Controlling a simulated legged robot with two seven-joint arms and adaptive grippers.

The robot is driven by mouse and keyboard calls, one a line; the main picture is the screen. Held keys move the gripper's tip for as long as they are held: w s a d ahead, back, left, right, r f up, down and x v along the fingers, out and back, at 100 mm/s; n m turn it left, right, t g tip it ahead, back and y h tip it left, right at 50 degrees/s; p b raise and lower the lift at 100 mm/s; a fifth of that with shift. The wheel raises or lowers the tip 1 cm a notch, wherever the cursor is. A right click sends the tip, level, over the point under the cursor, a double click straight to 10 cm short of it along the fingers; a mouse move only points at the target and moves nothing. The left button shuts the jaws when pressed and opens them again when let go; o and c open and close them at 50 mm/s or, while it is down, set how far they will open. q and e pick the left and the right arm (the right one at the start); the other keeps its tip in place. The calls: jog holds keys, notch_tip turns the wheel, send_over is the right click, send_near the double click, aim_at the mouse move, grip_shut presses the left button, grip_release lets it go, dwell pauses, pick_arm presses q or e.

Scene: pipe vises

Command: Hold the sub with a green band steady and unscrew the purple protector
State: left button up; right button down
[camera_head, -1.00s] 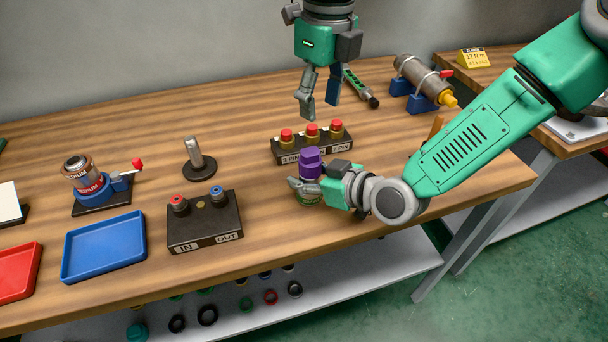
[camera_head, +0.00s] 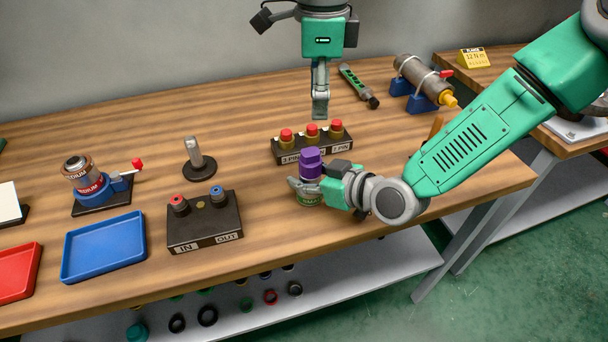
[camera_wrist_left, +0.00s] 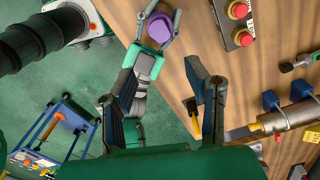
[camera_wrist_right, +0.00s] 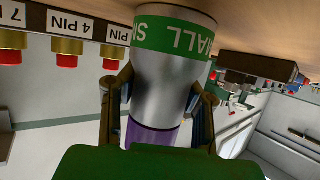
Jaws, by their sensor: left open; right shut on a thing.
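The sub (camera_wrist_right: 165,75) is a silver cylinder with a green band (camera_wrist_right: 172,36) at one end, seen close in the right wrist view. The purple protector (camera_head: 311,163) sits on top of the sub in the head view; it also shows in the left wrist view (camera_wrist_left: 158,30). My right gripper (camera_head: 307,187) is shut around the sub below the protector, and the sub stands upright. My left gripper (camera_head: 320,112) is open and empty, above and behind the protector. Its two fingers (camera_wrist_left: 162,102) are apart in the left wrist view, with the protector beyond them.
A black block with several red-topped pins (camera_head: 312,143) stands just behind the sub. An IN/OUT block (camera_head: 204,222) is to the left, near a blue tray (camera_head: 104,246). A clamped pipe (camera_head: 424,80) and a green tool (camera_head: 359,86) lie at the back right.

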aim_at(316, 151)
pick_arm(q)
jog(key=n, duration=0.5)
jog(key=f+n, duration=0.1)
jog(key=n, duration=0.5)
jog(key=n+h, duration=0.1)
jog(key=n, duration=0.4)
jog(key=shift+a+f, duration=0.25)
jog(key=shift+a, duration=0.1)
jog(key=n, duration=0.5)
jog(key=shift+w+a+f, duration=0.15)
jog(key=shift+f, duration=0.05)
jog(key=n, duration=0.4)
jog(key=shift+a+f, duration=0.1)
jog(key=shift+f, duration=0.1)
jog(key=n, duration=0.4)
jog(key=shift+w+a+f+n+h, duration=0.1)
jog(key=shift+f+n+h, duration=0.05)
jog(key=shift+n+h, duration=0.15)
jog(key=n, duration=0.3)
jog(key=shift+a+f+n, duration=0.1)
jog(key=shift+f+n, duration=0.05)
jog(key=shift+n, duration=0.15)
jog(key=shift+f+n, duration=0.3)
jog(key=shift+d+f, duration=0.2)
jog(key=shift+f, duration=1)
jog(key=shift+d+f, duration=0.25)
jog(key=shift+f, duration=1)
jog(key=shift+d+f, duration=0.2)
jog(key=shift+f, duration=1)
